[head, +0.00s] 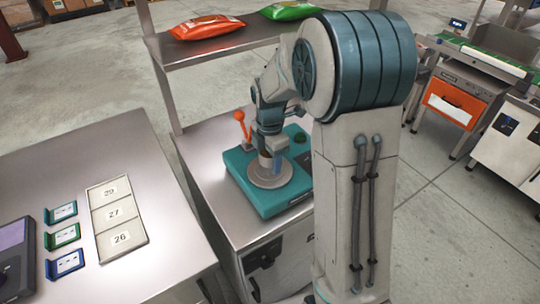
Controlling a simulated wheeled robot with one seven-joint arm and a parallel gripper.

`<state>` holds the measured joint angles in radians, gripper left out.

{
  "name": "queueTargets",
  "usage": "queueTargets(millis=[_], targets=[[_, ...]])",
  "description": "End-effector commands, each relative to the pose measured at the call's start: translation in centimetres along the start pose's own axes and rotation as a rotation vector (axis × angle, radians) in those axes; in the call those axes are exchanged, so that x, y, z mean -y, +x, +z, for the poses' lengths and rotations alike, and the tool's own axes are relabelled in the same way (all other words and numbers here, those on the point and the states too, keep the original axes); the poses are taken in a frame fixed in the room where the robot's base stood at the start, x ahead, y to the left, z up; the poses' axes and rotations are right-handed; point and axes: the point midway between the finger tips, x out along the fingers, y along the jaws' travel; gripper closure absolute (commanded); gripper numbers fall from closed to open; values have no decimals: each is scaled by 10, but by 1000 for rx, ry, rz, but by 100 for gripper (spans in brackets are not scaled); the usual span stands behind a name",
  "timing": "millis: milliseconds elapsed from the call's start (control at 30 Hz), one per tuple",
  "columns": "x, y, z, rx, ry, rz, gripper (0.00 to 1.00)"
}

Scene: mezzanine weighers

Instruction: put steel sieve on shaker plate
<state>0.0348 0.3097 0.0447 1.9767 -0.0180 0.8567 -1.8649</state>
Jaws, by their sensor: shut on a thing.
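My gripper (269,166) points down over a teal machine (242,174) on the middle steel bench. It is shut at a round grey metal piece (258,182), which I take as the steel sieve. This piece is over the top of the teal machine, which looks like the shaker. The shaker plate is not seen apart from it. My gripper and wrist hide part of the round piece. I cannot tell whether it rests on the machine or hangs just above it.
An orange lever (240,121) stands at the machine's back left. A raised shelf (215,50) behind holds an orange bag (206,27) and a green bag (290,10). The left bench (150,185) carries a numbered tray (98,222) and several small framed cards.

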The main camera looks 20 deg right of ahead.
Motion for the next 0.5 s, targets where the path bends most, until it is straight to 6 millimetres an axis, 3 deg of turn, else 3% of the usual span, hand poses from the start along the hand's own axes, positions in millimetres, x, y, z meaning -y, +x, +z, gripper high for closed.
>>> queueTargets(millis=[333, 367, 400, 433, 500], targets=[[0, 4, 0, 1, -1, 2, 78], [0, 4, 0, 0, -1, 1, 42], [0, 3, 0, 0, -1, 1, 31], [0, 3, 0, 0, -1, 1, 23], [0, 3, 0, 0, -1, 1, 23]])
